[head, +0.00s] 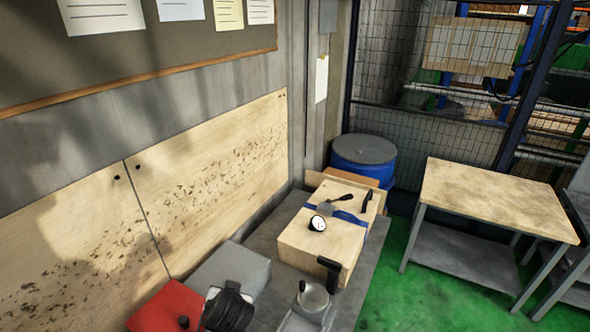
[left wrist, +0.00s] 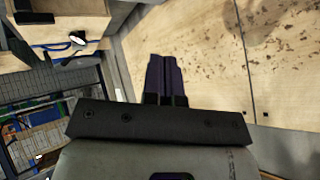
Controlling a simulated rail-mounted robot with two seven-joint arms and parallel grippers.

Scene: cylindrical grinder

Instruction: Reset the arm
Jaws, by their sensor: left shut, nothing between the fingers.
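My left gripper (left wrist: 166,60) shows in the left wrist view. Its two dark fingers are together, with nothing between them. The wood-coloured wall panel (left wrist: 284,60) lies behind and to the right of it, and the fingers look clear of everything. I cannot surely make out my left gripper in the head view. My right gripper is in neither view.
A wooden box (head: 300,240) bears a dial gauge (head: 317,223) and dark-handled tools on the grey bench. A red box (head: 168,306) and a dark rounded object (head: 228,308) stand nearer. A wood-topped table (head: 490,197) stands right. Green floor (head: 410,300) lies clear between.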

